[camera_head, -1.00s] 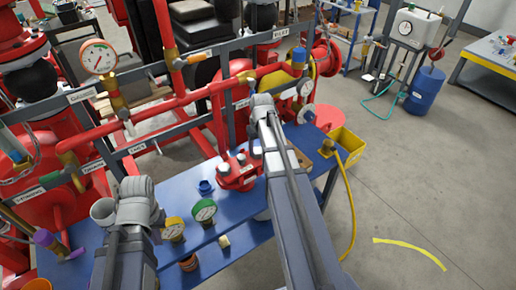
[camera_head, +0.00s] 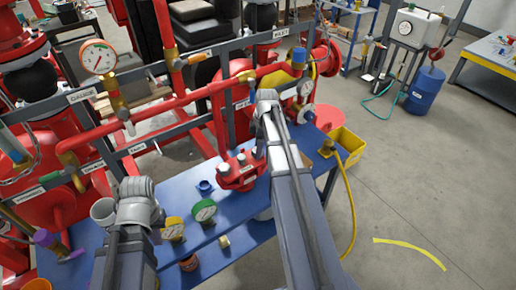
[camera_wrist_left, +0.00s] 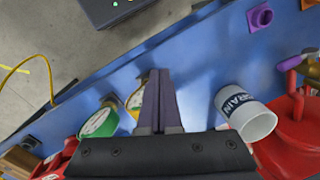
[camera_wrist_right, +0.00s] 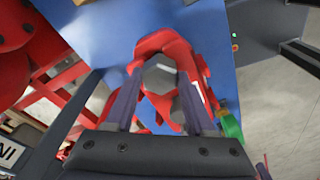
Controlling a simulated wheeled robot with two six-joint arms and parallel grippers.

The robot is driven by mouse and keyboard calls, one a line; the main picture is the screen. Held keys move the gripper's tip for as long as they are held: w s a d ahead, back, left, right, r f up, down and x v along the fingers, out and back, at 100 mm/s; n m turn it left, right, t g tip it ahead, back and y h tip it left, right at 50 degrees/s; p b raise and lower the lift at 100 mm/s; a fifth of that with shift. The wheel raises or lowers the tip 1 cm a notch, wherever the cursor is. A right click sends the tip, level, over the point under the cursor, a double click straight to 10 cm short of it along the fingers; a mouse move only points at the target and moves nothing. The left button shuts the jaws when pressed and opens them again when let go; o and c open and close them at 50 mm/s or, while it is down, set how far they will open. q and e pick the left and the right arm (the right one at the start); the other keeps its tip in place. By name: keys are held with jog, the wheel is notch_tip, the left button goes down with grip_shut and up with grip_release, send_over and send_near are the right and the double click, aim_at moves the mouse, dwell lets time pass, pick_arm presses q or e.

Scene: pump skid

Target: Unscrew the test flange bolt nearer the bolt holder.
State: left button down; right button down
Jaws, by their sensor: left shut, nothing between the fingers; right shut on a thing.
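The red test flange (camera_head: 238,177) stands on the blue bench, with grey bolts on its top. My right gripper (camera_wrist_right: 160,78) is over it, its fingers on either side of a grey hex bolt head (camera_wrist_right: 161,72), shut on it. A second grey bolt (camera_wrist_right: 179,112) shows behind it, partly hidden by a finger. My left gripper (camera_wrist_left: 160,76) is shut and empty above the bench, left of the flange. A small blue cup (camera_head: 205,187) is beside the flange; I cannot tell whether it is the bolt holder.
Green (camera_head: 204,210) and yellow (camera_head: 173,229) gauges lie on the bench (camera_head: 185,200) between my arms. A white drain cup (camera_wrist_left: 246,112) is close to my left gripper. Red pipes and a grey frame rise behind the bench. A yellow bin (camera_head: 347,147) is at right.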

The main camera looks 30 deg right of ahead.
jog(key=shift+n, duration=0.5)
jog(key=shift+c, duration=0.9)
grip_release()
jog(key=shift+r, duration=0.1)
jog(key=r+p, duration=0.5)
jog(key=d+r+p, duration=0.1)
jog(key=r+p, duration=0.1)
jog(key=shift+s+r+p, duration=0.2)
jog(key=shift+r+p, duration=0.1)
jog(key=shift+p, duration=0.1)
